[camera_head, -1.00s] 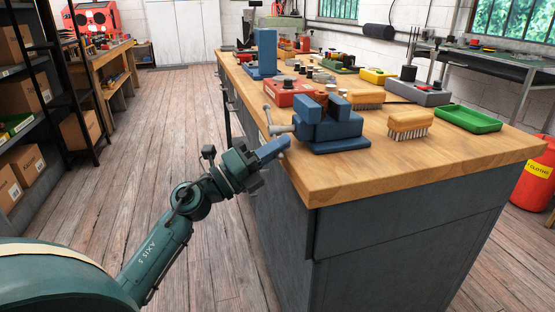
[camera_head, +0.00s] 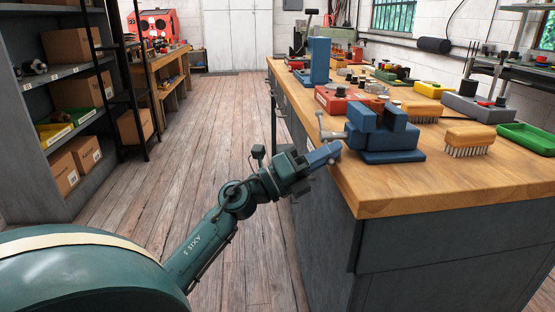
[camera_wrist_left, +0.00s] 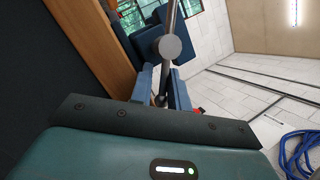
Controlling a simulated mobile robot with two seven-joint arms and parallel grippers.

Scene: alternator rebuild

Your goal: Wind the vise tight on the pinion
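The blue vise (camera_head: 390,156) stands on the near left edge of the wooden workbench, its jaws a little apart. I cannot clearly make out a pinion between the jaws. Its grey handle bar (camera_head: 320,124) sticks out over the bench edge. My left gripper (camera_head: 325,155) is beside the bench at the handle's lower end. In the left wrist view the bar and its round hub (camera_wrist_left: 170,47) rise ahead, and the bar's near end sits between my closely spaced blue fingers (camera_wrist_left: 162,88). The fingers look shut on the bar. My right gripper is not in view.
The workbench (camera_head: 430,190) carries a brush (camera_head: 468,141), a green tray (camera_head: 530,136), a red box (camera_head: 340,99) and a blue upright stand (camera_head: 319,62) near the vise. Shelving with boxes (camera_head: 85,90) stands at the left. The wooden floor between is clear.

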